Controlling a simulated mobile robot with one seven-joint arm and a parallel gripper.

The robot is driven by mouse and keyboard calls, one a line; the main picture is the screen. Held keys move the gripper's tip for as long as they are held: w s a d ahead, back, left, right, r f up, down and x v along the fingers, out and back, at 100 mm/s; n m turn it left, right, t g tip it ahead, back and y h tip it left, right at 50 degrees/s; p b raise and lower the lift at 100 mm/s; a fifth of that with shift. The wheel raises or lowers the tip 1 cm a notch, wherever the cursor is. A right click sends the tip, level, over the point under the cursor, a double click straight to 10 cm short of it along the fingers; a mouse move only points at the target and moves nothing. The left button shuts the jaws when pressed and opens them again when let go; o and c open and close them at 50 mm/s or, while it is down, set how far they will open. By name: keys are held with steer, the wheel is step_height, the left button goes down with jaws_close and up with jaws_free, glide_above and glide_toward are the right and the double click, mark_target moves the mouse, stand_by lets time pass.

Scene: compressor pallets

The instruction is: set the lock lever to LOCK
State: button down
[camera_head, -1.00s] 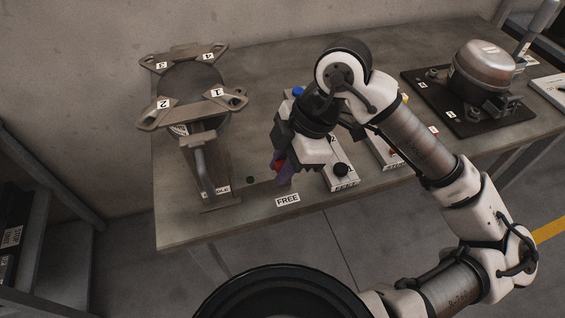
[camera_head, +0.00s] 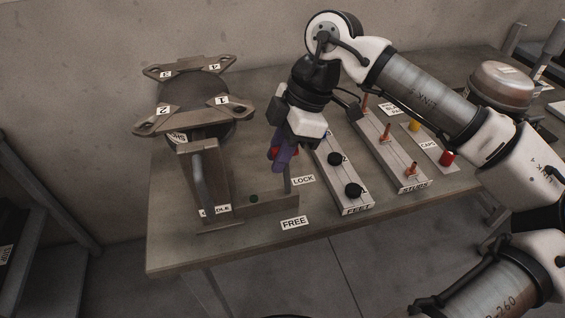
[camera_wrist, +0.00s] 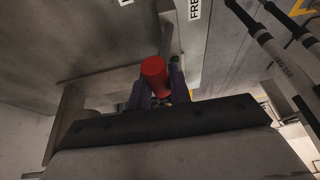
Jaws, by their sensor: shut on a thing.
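The lock lever stands on the bench beside the cradle, and its grey stem (camera_head: 288,184) shows below my gripper (camera_head: 281,163). The purple fingers are shut on the lever's red knob (camera_wrist: 154,74), which sits between them in the wrist view. In the head view only a bit of red shows at the fingers. The LOCK label (camera_head: 303,180) lies just right of the stem. The FREE label (camera_head: 294,222) lies nearer the bench's front edge and partly shows in the wrist view (camera_wrist: 194,8). The lever's exact end position is partly hidden by my gripper.
The cradle (camera_head: 207,188) with numbered arms (camera_head: 222,101) stands to the left. A feet tray (camera_head: 352,203), a studs tray (camera_head: 409,184) and a caps tray (camera_head: 437,160) lie to the right. A compressor (camera_head: 501,84) stands farther right.

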steer(key=shift+w+a+g, duration=0.1)
steer(key=shift+w+g, duration=0.2)
steer(key=shift+w, duration=0.05)
steer(key=shift+w+f, duration=0.2)
steer(key=shift+w, duration=0.05)
steer(key=shift+w+a, duration=0.1)
steer(key=shift+w, duration=0.05)
steer(key=c, duration=1.3)
jaws_free()
steer(key=shift+f, duration=0.1)
steer(key=v, duration=1.3)
steer(key=shift+r+b, duration=0.35)
steer(key=shift+r, duration=0.1)
